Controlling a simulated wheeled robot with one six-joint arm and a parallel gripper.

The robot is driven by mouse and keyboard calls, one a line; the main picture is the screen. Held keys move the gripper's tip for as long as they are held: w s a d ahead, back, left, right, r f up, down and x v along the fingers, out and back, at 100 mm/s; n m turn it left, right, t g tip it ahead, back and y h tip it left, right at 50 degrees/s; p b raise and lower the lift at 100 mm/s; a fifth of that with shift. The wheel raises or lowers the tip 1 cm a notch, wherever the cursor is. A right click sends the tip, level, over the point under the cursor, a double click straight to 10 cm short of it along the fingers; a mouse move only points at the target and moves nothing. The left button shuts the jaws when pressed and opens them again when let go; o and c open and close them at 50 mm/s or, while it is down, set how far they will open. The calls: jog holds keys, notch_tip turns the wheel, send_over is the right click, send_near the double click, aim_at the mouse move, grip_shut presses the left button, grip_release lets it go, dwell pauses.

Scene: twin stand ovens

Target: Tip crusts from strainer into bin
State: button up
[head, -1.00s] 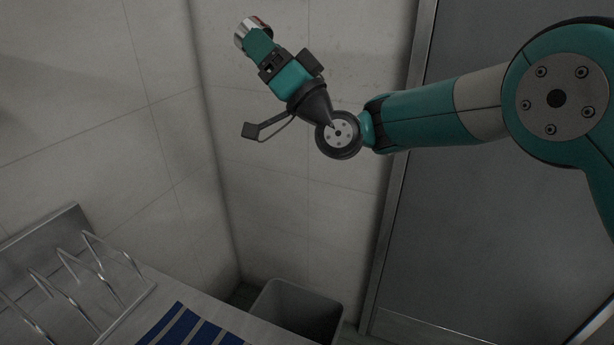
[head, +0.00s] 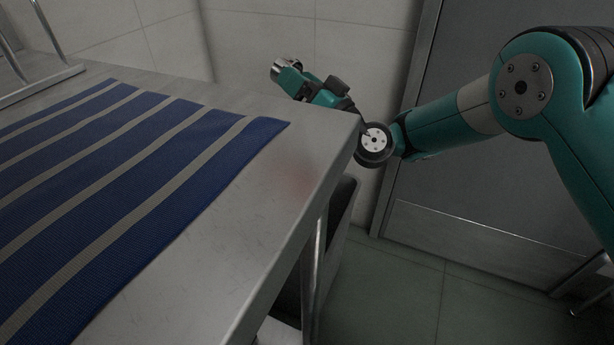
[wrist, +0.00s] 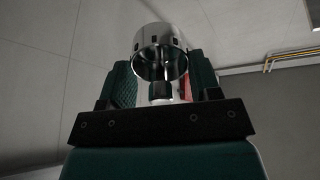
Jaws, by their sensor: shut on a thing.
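The strainer (head: 286,71) is a shiny metal cup, seen beyond the counter's far corner in the head view. My gripper (head: 301,84) is shut on it. In the wrist view the strainer (wrist: 160,42) sits at the fingertips of my gripper (wrist: 162,84), its round rim and part of its inside showing. I cannot see any crusts. The grey bin (head: 345,205) stands on the floor beside the counter's end.
The counter (head: 285,185) fills the left, with a blue and grey striped mat (head: 120,185) and a wire rack (head: 50,75) on it. Its corner is close to my wrist. A grey door (head: 500,190) stands behind my arm. Floor (head: 420,285) is clear at lower right.

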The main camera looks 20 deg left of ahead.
notch_tip(320, 180, down, 15)
jog(key=d+h+b, duration=0.1)
jog(key=b, duration=0.4)
jog(key=shift+d+g+h, duration=0.25)
jog(key=shift+g+h, duration=0.05)
jog(key=shift+r+p, duration=0.15)
jog(key=shift+p, duration=1.05)
